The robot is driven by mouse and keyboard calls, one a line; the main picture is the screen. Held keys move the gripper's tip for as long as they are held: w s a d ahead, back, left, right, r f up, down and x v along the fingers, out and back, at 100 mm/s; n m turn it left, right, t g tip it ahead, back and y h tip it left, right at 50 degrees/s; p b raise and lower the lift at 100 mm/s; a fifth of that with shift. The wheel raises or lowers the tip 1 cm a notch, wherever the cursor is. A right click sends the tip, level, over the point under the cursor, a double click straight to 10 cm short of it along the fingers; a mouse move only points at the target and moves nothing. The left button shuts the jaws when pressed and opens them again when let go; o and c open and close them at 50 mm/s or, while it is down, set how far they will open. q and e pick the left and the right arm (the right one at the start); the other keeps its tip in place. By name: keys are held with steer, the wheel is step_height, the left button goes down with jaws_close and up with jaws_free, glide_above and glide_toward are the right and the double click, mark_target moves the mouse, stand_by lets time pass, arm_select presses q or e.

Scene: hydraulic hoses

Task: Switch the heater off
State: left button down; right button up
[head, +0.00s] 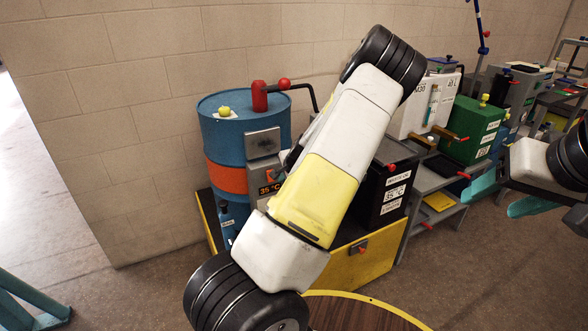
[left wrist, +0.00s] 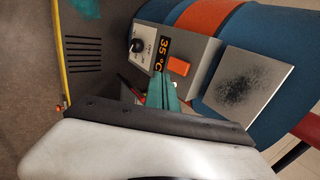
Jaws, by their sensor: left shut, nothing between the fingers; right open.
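The heater control box (head: 255,170) is grey and sits on the front of a blue drum (head: 222,140) with an orange band. Its display reads 35 °C. In the left wrist view the box (left wrist: 205,60) shows an orange switch (left wrist: 179,66), the lit display (left wrist: 162,58) and a black dial (left wrist: 136,45). My left gripper (left wrist: 162,80) is shut and empty, its teal fingertips close to the display and just beside the switch; I cannot tell whether they touch. In the head view my left arm hides most of that gripper. My right gripper (head: 508,196) is open and empty at the right.
A black box (head: 392,185) with labels stands right of the drum, on a yellow-sided base (head: 358,272). A red-handled pipe (head: 272,92) tops the drum. Benches with a green box (head: 470,130) and a white box (head: 408,110) are further right. A round brown table (head: 350,315) is in front.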

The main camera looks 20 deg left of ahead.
mark_target(272, 180)
arm_select(q)
steer(key=shift+w+a+f, duration=1.15)
steer(key=shift+a, duration=0.2)
steer(key=shift+w+a+f, duration=1.15)
steer(key=shift+a, duration=0.2)
steer(key=shift+f, duration=0.1)
steer(key=shift+f, duration=0.15)
steer(key=shift+a+y, duration=0.15)
steer(key=shift+y, duration=0.15)
steer(key=shift+w, duration=0.1)
steer(key=shift+r, duration=0.9)
